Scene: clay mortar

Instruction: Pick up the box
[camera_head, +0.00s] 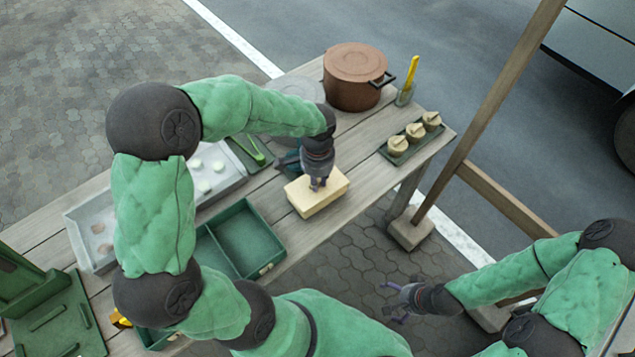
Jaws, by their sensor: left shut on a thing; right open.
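A pale yellow box (316,198) sits at the front edge of the wooden table, right of the green divided tray. My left gripper (317,186) reaches down onto it from above and is shut on it. The fingertips cover part of the box's top. I cannot tell whether the box is lifted clear of the tabletop. My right gripper (390,301) is open and empty, off to the right of the table and over the paved ground.
A brown lidded pot (354,77) and a glass with a yellow utensil (405,93) stand at the back. A tray with three small pots (413,138) is at the right end. A green divided tray (247,239) lies left of the box. A wooden post (485,115) rises at the right.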

